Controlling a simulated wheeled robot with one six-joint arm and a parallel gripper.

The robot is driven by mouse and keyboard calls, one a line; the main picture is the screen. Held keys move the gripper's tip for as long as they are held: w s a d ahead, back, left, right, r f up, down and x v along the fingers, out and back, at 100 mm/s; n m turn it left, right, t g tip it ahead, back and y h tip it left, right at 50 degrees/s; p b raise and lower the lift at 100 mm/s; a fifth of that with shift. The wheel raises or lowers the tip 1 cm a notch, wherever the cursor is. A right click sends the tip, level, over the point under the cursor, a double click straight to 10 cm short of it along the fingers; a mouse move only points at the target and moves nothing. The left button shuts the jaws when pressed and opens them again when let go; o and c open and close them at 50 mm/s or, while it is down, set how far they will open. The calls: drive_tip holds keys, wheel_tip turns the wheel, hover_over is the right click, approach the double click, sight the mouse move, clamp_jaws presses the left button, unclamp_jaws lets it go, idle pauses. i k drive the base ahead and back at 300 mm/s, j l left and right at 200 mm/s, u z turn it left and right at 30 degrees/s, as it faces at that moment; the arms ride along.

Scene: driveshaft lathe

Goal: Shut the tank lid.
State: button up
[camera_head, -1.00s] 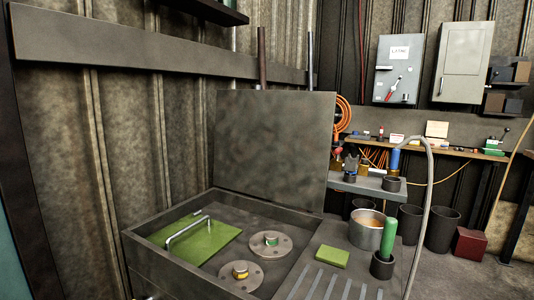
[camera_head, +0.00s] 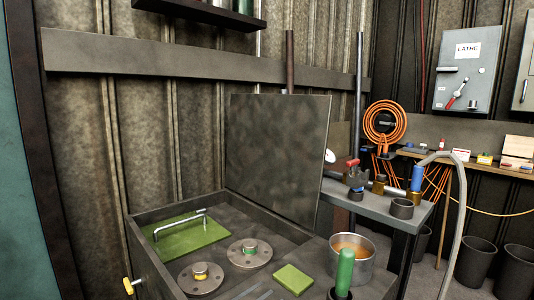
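The tank lid (camera_head: 277,154) is a flat dark grey panel standing upright at the back of the tank, so the tank is open. The tank (camera_head: 157,265) is a dark grey box at the lower middle. Inside it lie a green plate with a metal handle (camera_head: 190,236) and two round flanges, one with a yellow centre (camera_head: 201,279) and one with a green centre (camera_head: 249,253). My gripper is not in view.
Right of the tank opening are a green block (camera_head: 294,279), a metal pot (camera_head: 350,258) and a green-handled tool (camera_head: 345,268). A curved grey hose (camera_head: 458,200) rises at right. A yellow knob (camera_head: 128,285) sticks out at the tank's left. A wall rail (camera_head: 160,62) runs behind.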

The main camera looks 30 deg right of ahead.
sight(277, 144)
drive_tip(key=l+u, duration=0.2)
drive_tip(key=l, duration=0.65)
drive_tip(key=l+u, duration=0.2)
drive_tip(key=l, duration=0.6)
drive_tip(key=k+l+u, duration=0.15)
drive_tip(key=l, duration=1.2)
drive_tip(key=k+l+u, duration=0.15)
drive_tip(key=l, duration=1)
drive_tip(key=l+u, duration=0.15)
drive_tip(key=l, duration=0.4)
drive_tip(key=k, duration=0.05)
